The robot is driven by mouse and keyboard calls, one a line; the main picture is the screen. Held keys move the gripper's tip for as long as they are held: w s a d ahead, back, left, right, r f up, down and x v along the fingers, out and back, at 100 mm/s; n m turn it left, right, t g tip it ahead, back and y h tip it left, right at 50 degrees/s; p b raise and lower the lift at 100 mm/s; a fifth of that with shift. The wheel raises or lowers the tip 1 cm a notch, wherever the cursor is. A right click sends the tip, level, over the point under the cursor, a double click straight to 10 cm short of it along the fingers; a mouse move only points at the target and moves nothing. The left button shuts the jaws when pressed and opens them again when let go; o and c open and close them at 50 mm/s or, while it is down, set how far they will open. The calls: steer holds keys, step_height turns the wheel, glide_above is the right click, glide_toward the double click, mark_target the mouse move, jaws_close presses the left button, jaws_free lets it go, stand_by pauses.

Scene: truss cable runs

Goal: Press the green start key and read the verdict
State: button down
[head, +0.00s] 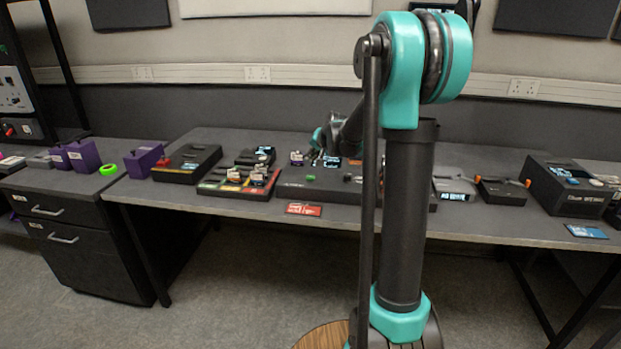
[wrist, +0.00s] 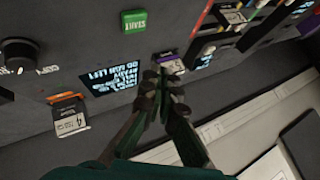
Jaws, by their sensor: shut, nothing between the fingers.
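The green key marked START (wrist: 134,21) shows in the wrist view at the top, on a dark tester panel (wrist: 60,25). In the head view it is a small green spot (head: 311,177). A small screen (wrist: 110,78) with pale blue text, upside down in the wrist view, sits below it; I cannot read it surely. My gripper (wrist: 160,80) is shut and empty, its tips beside the screen's right edge and apart from the green key. In the head view my gripper (head: 328,150) is over the tester's back part, partly hidden by my arm.
A purple-labelled plug (wrist: 170,62) is right at my fingertips. A plug marked 4 (wrist: 70,118) and a black knob (wrist: 18,55) are on the left. Purple blocks (head: 143,160) and a boxy device (head: 570,187) stand on the bench. A red label (head: 304,209) is on the bench's front edge.

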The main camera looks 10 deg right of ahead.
mark_target(312, 178)
steer(key=shift+f, duration=2.55)
steer(key=shift+f, duration=0.15)
steer(key=shift+f, duration=0.25)
steer(key=shift+f, duration=0.55)
stand_by(0.4)
steer(key=shift+r, duration=0.95)
steer(key=shift+r, duration=2.55)
